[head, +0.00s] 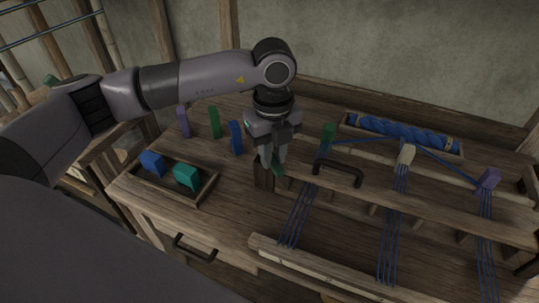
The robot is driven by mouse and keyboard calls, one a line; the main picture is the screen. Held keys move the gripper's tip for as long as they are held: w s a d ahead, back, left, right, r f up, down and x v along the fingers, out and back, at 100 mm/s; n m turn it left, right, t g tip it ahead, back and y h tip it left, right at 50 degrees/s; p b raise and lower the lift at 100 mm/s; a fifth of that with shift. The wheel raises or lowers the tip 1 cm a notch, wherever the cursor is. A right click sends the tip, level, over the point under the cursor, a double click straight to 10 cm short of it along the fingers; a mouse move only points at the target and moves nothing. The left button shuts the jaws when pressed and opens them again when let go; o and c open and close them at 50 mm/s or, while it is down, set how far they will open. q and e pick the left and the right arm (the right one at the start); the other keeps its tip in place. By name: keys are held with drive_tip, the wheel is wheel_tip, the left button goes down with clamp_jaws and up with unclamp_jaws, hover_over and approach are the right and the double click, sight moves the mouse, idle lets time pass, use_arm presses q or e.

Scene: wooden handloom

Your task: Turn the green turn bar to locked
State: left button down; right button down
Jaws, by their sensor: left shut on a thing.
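My left gripper (272,160) points down over the middle of the loom's wooden top. It is shut on the green turn bar (278,170), of which only a small part shows by the fingertips. A dark wooden block (263,178) stands right beside the bar, in front of the fingers. The fingers hide most of the bar, so I cannot tell its exact angle. My right gripper is not in view.
A tray (200,193) with a blue block (152,163) and a teal block (187,176) lies at left. Purple, green and blue upright pegs (236,137) stand behind it. A dark handle (338,172), blue threads (393,235) and a blue yarn roll (400,132) are at right.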

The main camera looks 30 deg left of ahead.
use_arm(q)
drive_tip(key=n, duration=0.3)
drive_tip(key=shift+w+d+n, duration=0.15)
drive_tip(key=shift+w+n, duration=0.15)
drive_tip(key=shift+w, duration=0.1)
drive_tip(key=shift+w+n, duration=0.2)
drive_tip(key=shift+n, duration=0.8)
drive_tip(key=shift+w+n, duration=0.15)
drive_tip(key=shift+n, duration=0.85)
drive_tip(key=shift+r, duration=0.1)
drive_tip(key=c, duration=1)
unclamp_jaws()
wheel_tip(320, 180, up, 7)
drive_tip(key=shift+b, duration=0.35)
